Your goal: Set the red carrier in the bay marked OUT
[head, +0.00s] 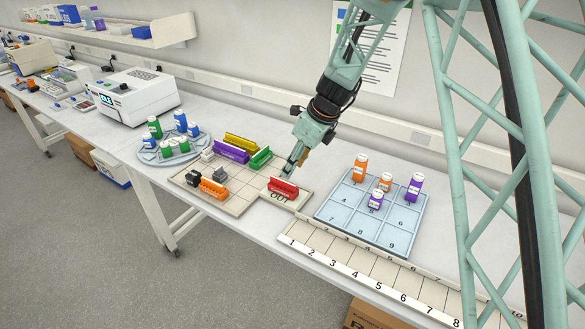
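The red carrier (284,188) is at the front right corner of a tan gridded tray (240,204). It is upright and at the bay marked OUT (280,197), with the lettering visible just in front of it. I cannot tell whether its base rests fully on the bay floor. My gripper (289,174) points down at the carrier's top from behind and hides part of it. The fingers are too small and overlapped to show whether they grip the carrier or are apart from it.
Purple (230,151), yellow (240,142), green (260,158) and orange (213,189) carriers stand on the tray. A blue numbered rack (339,213) with several bottles is to the right. A numbered strip (365,270) runs along the front. A round bottle holder (147,155) stands left.

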